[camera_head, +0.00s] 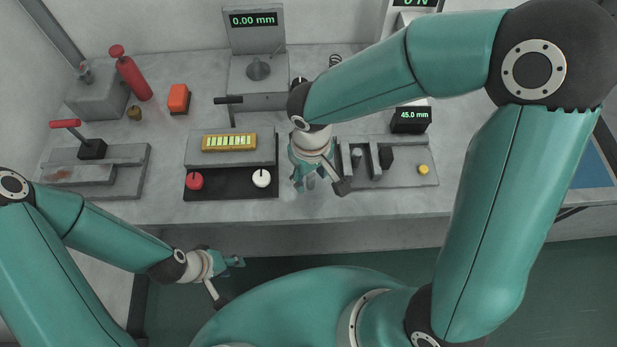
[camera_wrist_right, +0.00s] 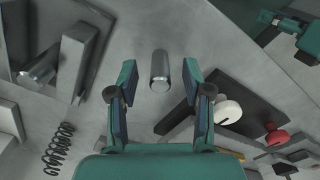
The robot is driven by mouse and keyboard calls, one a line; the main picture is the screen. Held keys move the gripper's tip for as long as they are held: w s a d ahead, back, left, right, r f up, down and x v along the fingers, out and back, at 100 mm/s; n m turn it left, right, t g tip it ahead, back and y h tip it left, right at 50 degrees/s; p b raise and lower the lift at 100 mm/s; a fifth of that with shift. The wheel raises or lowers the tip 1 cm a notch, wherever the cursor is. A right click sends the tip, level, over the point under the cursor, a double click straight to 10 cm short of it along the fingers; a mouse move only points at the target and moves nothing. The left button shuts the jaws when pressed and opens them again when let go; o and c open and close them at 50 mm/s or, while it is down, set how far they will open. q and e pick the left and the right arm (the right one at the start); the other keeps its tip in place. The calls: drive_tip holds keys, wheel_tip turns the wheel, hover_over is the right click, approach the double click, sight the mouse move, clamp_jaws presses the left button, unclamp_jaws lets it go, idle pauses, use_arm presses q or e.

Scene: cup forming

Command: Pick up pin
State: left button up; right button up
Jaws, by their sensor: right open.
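A short grey metal pin (camera_wrist_right: 159,72) stands on the bench in the right wrist view, showing its round end. My right gripper (camera_wrist_right: 159,80) is open, with one finger on each side of the pin in that view and a visible gap to both. I cannot tell whether the fingertips are at the pin's height. In the head view my right gripper (camera_head: 318,185) points down at the bench between the two fixtures, and its arm and fingers largely hide the pin. My left gripper (camera_head: 231,281) is low, off the bench's front edge, with its fingers apart and empty.
A black-based fixture with red and white knobs (camera_head: 228,184) stands left of my right gripper. A grey fixture with upright posts and a yellow button (camera_head: 423,169) stands to its right. A coiled spring (camera_wrist_right: 58,150) shows in the wrist view. A press with a display (camera_head: 253,20) stands behind.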

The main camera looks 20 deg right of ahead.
drive_tip(key=shift+f, duration=0.65)
clamp_jaws()
drive_tip(key=shift+r, duration=0.15)
wheel_tip(320, 180, up, 20)
drive_tip(key=p, duration=0.1)
idle(0.5)
